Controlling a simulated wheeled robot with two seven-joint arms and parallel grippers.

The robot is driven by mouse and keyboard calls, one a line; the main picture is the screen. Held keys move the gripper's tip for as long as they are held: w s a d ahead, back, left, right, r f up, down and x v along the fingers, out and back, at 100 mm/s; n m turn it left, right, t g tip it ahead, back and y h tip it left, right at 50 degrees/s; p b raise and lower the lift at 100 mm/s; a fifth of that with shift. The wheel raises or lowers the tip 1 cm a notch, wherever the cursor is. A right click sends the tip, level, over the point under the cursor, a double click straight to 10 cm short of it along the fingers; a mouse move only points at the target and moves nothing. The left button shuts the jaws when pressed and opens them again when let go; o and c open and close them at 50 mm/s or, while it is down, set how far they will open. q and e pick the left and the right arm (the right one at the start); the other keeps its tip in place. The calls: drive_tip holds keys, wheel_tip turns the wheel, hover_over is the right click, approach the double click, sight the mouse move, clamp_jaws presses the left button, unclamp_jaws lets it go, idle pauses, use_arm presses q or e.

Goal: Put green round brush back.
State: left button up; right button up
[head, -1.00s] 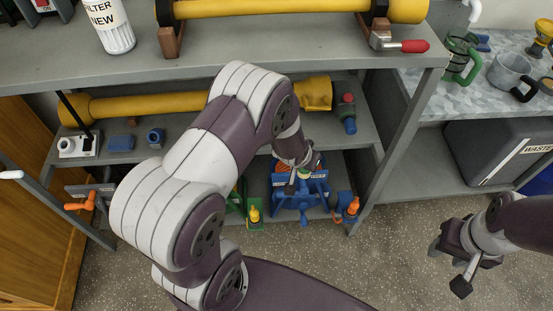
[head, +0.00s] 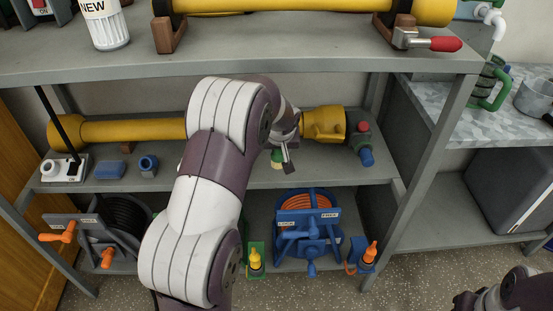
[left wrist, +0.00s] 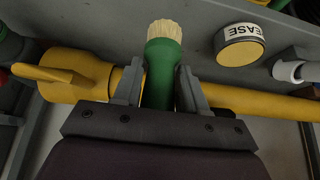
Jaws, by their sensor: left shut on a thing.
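The green round brush (left wrist: 162,68) shows in the left wrist view, with a green handle and pale bristles pointing away from me. My left gripper (left wrist: 159,82) is shut on its handle.
A yellow cylinder (head: 120,132) lies along the middle shelf (head: 220,170), behind my left arm. A blue hose reel (head: 308,228) and small oilers stand below. The top shelf's front edge (head: 270,65) lies above the gripper. A tin lettered "EASE" (left wrist: 240,48) shows in the left wrist view.

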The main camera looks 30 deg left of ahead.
use_arm(q)
drive_tip(key=b+x, duration=0.1)
drive_tip(key=x, duration=0.6)
drive_tip(key=shift+s+a+b, duration=0.1)
drive_tip(key=shift+s+b, duration=0.1)
drive_tip(key=shift+b, duration=0.2)
drive_tip(key=shift+r, duration=0.1)
drive_tip(key=o, duration=1.2)
